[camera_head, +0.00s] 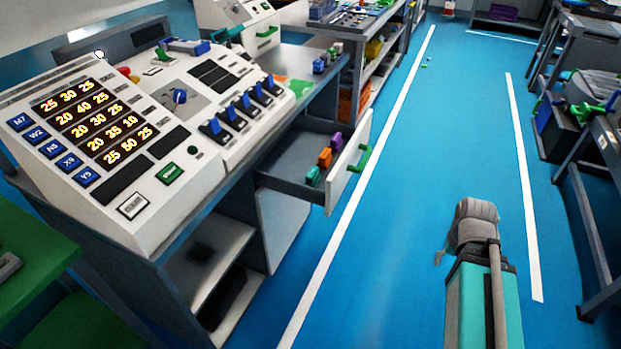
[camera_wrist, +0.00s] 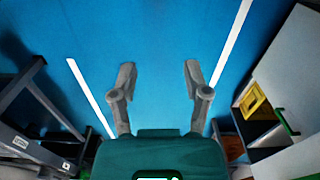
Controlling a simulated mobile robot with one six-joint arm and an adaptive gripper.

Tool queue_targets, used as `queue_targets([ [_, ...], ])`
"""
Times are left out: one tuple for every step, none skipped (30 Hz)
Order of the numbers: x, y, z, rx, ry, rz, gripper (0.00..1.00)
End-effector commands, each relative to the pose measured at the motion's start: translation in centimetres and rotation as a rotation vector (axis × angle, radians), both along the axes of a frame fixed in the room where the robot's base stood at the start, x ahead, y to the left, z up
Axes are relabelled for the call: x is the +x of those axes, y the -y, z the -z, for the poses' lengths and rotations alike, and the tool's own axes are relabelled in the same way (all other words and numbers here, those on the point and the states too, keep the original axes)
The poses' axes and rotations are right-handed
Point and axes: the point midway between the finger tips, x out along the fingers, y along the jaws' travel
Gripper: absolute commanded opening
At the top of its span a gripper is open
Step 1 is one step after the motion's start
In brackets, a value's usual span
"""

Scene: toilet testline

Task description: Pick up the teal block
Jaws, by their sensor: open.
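A teal-green block (camera_head: 312,176) lies in the open drawer (camera_head: 284,183) of the grey console bench, at the drawer's near end. An orange block (camera_head: 325,157) and a purple block (camera_head: 337,141) lie in a row behind it. My gripper (camera_wrist: 160,78) is open and empty in the wrist view, with bare blue floor between its fingers. In the head view my arm is at the lower right, over the floor and well to the right of the drawer; the fingers are mostly hidden there. I cannot make out the teal block in the wrist view.
The drawer front has a green handle (camera_head: 358,158) and juts toward the aisle. The control console (camera_head: 160,150) stands above and left of it. A dark-framed table (camera_head: 590,200) stands on the right. The blue floor (camera_head: 400,200) between is clear.

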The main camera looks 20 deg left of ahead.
Motion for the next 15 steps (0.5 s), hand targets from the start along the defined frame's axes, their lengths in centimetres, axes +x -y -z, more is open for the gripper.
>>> queue_targets([
  [0.1,-0.1,-0.1,0.000,0.000,0.002,0.78],
  [0.2,-0.1,-0.1,0.000,0.000,0.005,0.83],
  [0.3,-0.2,-0.2,0.000,0.000,0.010,0.91],
  [0.4,-0.3,-0.3,0.000,0.000,0.015,0.96],
  [0.6,-0.5,-0.5,0.000,0.000,0.022,1.00],
  [0.9,-0.8,-0.7,0.000,0.000,0.036,1.00],
  [1.2,-0.6,-0.9,0.000,0.001,0.052,1.00],
  [1.5,-0.8,-1.1,0.000,0.001,0.068,1.00],
  [2.0,-1.2,-1.4,0.000,0.001,0.092,1.00],
  [2.4,-1.5,-1.7,0.000,0.001,0.111,1.00],
  [2.8,-2.0,-2.0,0.000,0.001,0.132,1.00],
  [3.4,-2.7,-2.4,0.000,0.002,0.164,1.00],
  [4.0,-3.2,-2.8,0.000,0.002,0.190,1.00],
  [4.5,-3.8,-3.2,0.000,0.002,0.218,1.00],
  [5.2,-4.7,-3.7,0.001,0.003,0.258,1.00],
])
